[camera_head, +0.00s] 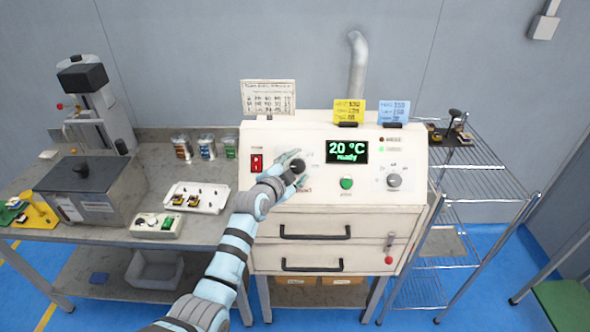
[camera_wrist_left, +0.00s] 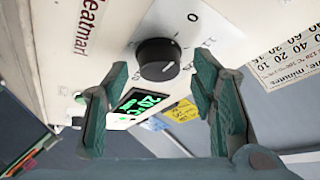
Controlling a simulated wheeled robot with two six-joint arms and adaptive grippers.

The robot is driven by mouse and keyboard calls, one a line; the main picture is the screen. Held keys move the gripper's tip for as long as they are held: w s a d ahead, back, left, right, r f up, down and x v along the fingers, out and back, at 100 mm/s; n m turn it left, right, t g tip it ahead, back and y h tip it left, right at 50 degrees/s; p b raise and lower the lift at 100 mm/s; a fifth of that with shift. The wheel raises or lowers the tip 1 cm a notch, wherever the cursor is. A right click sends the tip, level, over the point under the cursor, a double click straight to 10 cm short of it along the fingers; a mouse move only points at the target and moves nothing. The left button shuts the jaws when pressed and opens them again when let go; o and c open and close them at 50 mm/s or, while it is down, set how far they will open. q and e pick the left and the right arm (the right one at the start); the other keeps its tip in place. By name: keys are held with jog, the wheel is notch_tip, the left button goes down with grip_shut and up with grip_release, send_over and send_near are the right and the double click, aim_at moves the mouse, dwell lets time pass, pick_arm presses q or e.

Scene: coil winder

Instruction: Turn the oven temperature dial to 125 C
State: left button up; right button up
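The black temperature dial (camera_head: 298,165) is on the oven's white front panel, left of the display (camera_head: 347,151), which reads 20 °C and "ready" in green. My left gripper (camera_head: 294,167) is at the dial. In the left wrist view, the dial (camera_wrist_left: 157,60) shows between the two green fingers of the gripper (camera_wrist_left: 162,70). The fingers are open, with a gap on each side of the dial. A white pointer mark shows on the dial, and a 0 is printed near it; most of the scale is hidden or too small to read. My right gripper is not in view.
The oven (camera_head: 337,221) also bears a red switch (camera_head: 256,163), a green button (camera_head: 347,183) and a second, grey dial (camera_head: 394,180). Yellow (camera_head: 349,111) and blue (camera_head: 394,112) cards stand on top. A bench with a grey box (camera_head: 91,190) is left; a wire rack (camera_head: 480,182) is right.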

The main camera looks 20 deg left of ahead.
pick_arm(q)
jog(key=c, duration=1)
